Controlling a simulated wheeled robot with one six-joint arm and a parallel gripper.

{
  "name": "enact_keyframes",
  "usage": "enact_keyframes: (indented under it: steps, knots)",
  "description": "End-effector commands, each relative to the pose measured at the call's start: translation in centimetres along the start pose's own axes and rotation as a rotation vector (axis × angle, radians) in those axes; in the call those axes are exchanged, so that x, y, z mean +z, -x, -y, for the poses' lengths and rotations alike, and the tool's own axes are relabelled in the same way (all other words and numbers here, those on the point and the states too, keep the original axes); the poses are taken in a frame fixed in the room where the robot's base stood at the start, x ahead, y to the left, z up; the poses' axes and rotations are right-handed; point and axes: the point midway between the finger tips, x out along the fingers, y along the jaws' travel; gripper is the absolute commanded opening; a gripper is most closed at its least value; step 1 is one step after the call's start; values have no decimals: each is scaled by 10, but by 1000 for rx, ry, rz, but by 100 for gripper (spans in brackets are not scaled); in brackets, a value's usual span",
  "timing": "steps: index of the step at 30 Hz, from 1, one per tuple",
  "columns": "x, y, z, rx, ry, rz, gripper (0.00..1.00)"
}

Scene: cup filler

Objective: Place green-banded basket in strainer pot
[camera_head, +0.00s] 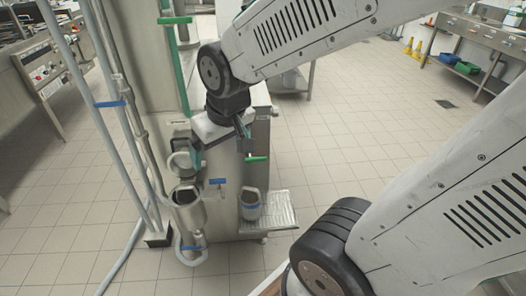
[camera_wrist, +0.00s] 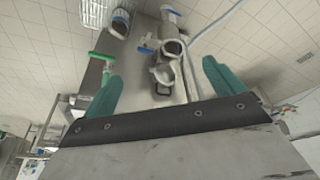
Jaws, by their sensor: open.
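I cannot make out a green-banded basket in either view. An open metal pot (camera_head: 187,212), possibly the strainer pot, hangs on the left side of the steel machine. It also shows in the wrist view (camera_wrist: 173,47). A second round vessel with a pale ring (camera_head: 182,161) sits just above it, and its ring shows in the wrist view (camera_wrist: 162,74). My gripper (camera_head: 219,145) is above the machine, pointing down. In the wrist view its teal fingers (camera_wrist: 161,70) are spread wide, with nothing between them.
A blue-banded jug (camera_head: 250,206) stands on the grated shelf (camera_head: 281,211) at the machine's right. A green valve handle (camera_head: 257,158) and a blue one (camera_head: 217,181) stick out of the front. Vertical pipes (camera_head: 101,100) stand close on the left.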

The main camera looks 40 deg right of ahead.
Motion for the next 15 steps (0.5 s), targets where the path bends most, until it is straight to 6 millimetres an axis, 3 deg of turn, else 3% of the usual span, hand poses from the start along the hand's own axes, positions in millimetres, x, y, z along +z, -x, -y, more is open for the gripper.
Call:
enact_keyframes:
  steps: [1,6,10,15]
  knots:
    - [15,22,-1,1,-2,24,94]
    - [67,70,-2,3,-6,139,94]
    - [92,90,-3,4,-9,193,94]
    - [101,97,-7,5,-10,216,94]
